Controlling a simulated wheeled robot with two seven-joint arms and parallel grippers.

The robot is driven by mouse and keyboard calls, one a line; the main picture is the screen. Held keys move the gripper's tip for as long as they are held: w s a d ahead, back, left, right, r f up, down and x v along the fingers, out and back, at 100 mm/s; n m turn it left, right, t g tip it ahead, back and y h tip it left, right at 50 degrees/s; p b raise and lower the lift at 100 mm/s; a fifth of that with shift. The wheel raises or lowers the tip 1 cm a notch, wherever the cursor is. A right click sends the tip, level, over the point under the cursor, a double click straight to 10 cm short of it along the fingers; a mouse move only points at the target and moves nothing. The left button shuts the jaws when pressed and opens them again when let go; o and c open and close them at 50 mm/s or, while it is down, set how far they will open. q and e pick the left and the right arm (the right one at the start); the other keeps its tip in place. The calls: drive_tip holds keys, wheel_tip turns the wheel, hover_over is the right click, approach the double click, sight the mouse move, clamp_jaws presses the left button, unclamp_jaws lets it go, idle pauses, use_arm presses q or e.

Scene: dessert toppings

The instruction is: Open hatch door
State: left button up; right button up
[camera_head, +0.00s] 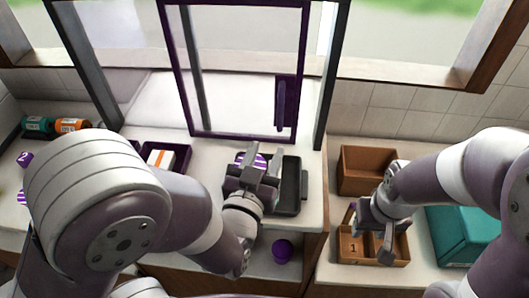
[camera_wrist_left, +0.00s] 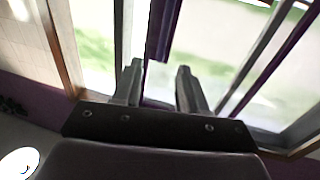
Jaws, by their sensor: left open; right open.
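The hatch door (camera_head: 187,100) is a clear pane in a dark purple frame at the top centre of the head view. Its lower edge sits close to the white counter. A dark purple upright handle (camera_head: 285,103) is at its lower right. My left gripper (camera_head: 260,162) is open and empty, below and in front of the handle. In the left wrist view, the handle (camera_wrist_left: 163,30) shows beyond and between the open fingertips (camera_wrist_left: 159,68), apart from them. My right gripper (camera_head: 372,215) is open over a wooden box at the right, partly hiding it.
Behind my left gripper lies a dark tray (camera_head: 290,190) with a purple-striped item. A purple tray (camera_head: 180,155) holds an orange-white box. At the right are a brown wooden box (camera_head: 368,165), a box marked 1 (camera_head: 350,248) and a teal box (camera_head: 465,235). A purple knob (camera_head: 282,250) is below.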

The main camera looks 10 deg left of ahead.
sight(281, 113)
use_arm(q)
drive_tip(key=d+f+n+y, duration=0.1)
drive_tip(key=d+n+y, duration=0.15)
drive_tip(key=d, duration=0.55)
drive_tip(key=w+a+y+p, duration=0.1)
drive_tip(key=w, duration=0.3)
drive_tip(key=w+a+n+y+p, duration=0.1)
drive_tip(key=w+a+y, duration=0.1)
drive_tip(key=w, duration=0.2)
drive_tip(key=w+a+n+y+p, duration=0.1)
drive_tip(key=w+a, duration=0.1)
drive_tip(key=w, duration=0.2)
drive_tip(key=shift+a+r+y, duration=0.1)
drive_tip(key=shift+r+y, duration=0.2)
drive_tip(key=shift+y, duration=0.05)
drive_tip(key=shift+w+a+f, duration=0.1)
drive_tip(key=shift+w+a, duration=0.15)
drive_tip(key=shift+w, duration=0.05)
drive_tip(key=shift+d, duration=0.1)
clamp_jaws()
